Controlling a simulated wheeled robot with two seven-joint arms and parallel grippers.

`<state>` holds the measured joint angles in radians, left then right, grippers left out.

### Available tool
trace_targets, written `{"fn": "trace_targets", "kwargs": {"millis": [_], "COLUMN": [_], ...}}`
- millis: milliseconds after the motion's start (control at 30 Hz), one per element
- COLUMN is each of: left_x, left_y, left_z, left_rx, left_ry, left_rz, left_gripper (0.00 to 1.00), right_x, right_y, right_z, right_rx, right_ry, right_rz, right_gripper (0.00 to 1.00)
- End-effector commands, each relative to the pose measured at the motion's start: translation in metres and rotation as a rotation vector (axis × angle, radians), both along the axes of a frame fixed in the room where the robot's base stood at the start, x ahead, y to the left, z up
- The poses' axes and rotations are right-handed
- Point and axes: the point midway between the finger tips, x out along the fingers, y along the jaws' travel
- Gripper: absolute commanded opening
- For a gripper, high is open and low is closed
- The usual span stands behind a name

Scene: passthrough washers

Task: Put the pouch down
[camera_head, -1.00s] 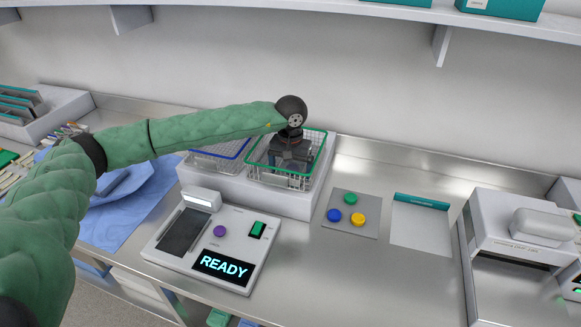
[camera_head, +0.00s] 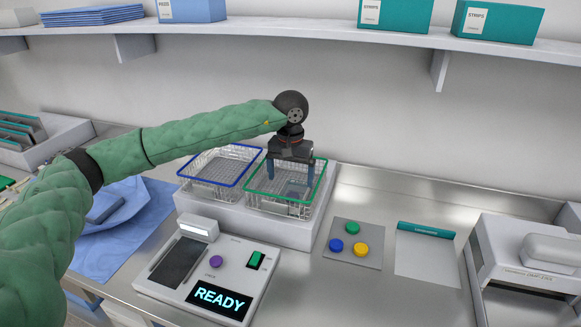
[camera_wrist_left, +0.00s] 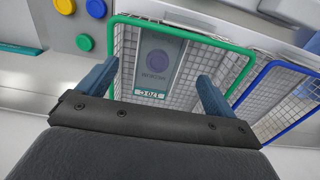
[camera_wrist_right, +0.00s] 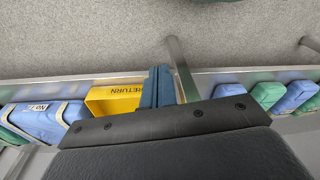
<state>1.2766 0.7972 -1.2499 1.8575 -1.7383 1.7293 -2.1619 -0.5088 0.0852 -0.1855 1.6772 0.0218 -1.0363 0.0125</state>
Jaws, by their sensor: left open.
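The pouch (camera_wrist_left: 157,77), grey with a round purple-grey mark and a small label, lies in the green-rimmed wire basket (camera_wrist_left: 187,32). In the head view the pouch (camera_head: 294,189) shows as a grey patch low in the green-rimmed basket (camera_head: 250,191). My left gripper (camera_head: 290,174) is open and empty above this basket, its fingers pointing down. In the left wrist view its two blue fingers (camera_wrist_left: 159,76) stand apart on either side of the pouch. My right gripper (camera_wrist_right: 161,88) shows only in its own wrist view, its fingers together with nothing seen between them.
A blue-rimmed basket (camera_head: 215,184) stands beside the green-rimmed one. In front is a device with a READY display (camera_head: 219,298). A pad with coloured buttons (camera_head: 352,255) and a teal-topped sheet (camera_head: 428,255) lie to the right. A shelf (camera_head: 300,40) runs above.

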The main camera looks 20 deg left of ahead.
Motion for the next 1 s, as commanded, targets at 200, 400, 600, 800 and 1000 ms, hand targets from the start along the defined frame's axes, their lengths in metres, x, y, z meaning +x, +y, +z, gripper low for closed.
{"fn": "trace_targets", "kwargs": {"millis": [200,400,600,800,1000], "left_x": [0.000,0.000,0.000,0.000,0.000], "left_y": [0.000,0.000,0.000,0.000,0.000], "left_z": [0.024,0.038,0.042,0.042,0.049], "left_rx": [0.000,0.000,0.001,0.001,0.001], "left_ry": [-0.001,-0.001,0.001,0.001,0.000], "left_rz": [0.000,-0.001,-0.001,-0.001,-0.001], "left_gripper": [0.92,0.92,0.92,0.92,0.92], "right_x": [0.012,0.017,0.018,0.019,0.018], "right_y": [0.008,0.011,0.011,0.012,0.010], "right_z": [0.036,0.058,0.065,0.065,0.054], "right_rx": [0.009,0.012,0.013,0.013,0.009], "right_ry": [0.001,0.000,0.001,0.001,0.001], "right_rz": [-0.001,-0.001,0.001,0.001,0.001], "right_gripper": [0.00,0.00,0.00,0.00,0.00]}}
